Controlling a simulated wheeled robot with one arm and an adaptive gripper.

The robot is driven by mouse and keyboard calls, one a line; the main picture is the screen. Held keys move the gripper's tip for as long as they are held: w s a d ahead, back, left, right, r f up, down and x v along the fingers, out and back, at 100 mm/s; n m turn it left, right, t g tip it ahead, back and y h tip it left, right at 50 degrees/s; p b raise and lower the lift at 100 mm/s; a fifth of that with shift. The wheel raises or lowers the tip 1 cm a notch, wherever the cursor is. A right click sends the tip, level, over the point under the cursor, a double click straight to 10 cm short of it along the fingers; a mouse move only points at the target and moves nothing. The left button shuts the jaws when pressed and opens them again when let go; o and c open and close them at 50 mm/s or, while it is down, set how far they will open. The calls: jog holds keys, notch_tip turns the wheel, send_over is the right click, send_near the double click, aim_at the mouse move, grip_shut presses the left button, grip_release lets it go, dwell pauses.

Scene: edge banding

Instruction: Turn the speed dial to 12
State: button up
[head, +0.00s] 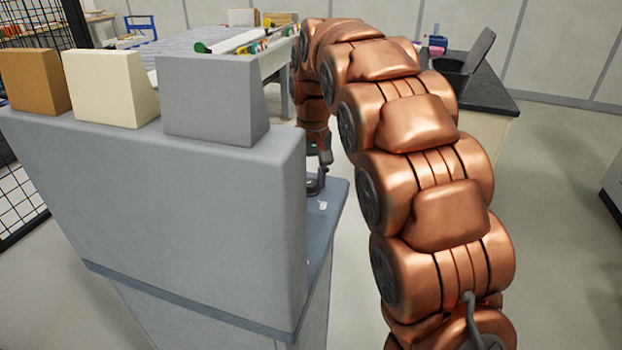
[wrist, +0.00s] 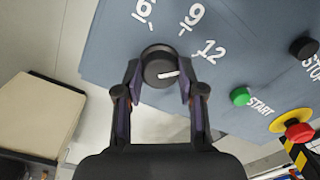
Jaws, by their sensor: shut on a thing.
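The speed dial (wrist: 155,63) is a round black knob with a white pointer mark, on a blue-grey panel. In the wrist view, the mark points right, below the line to the tick by the 12 (wrist: 210,51). A 9 (wrist: 193,16) and a 6 (wrist: 143,10) are printed above the dial. My gripper (wrist: 160,82) is shut on the dial, one finger on each side. In the head view my gripper (head: 317,183) shows small beyond the grey machine housing, and the dial cannot be made out there.
Right of the dial are a green START button (wrist: 241,96), a black STOP button (wrist: 303,48) and a red emergency button (wrist: 298,131) on yellow. The tall grey housing (head: 200,215) carries three blocks on top. A dark-topped bench (head: 490,95) stands behind my arm.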

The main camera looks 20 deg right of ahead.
aim_at(312, 182)
dwell(0.3)
jog(key=o, duration=1.1)
jog(key=shift+o, duration=0.2)
jog(key=shift+d+r, duration=0.1)
jog(key=shift+r, duration=3.6)
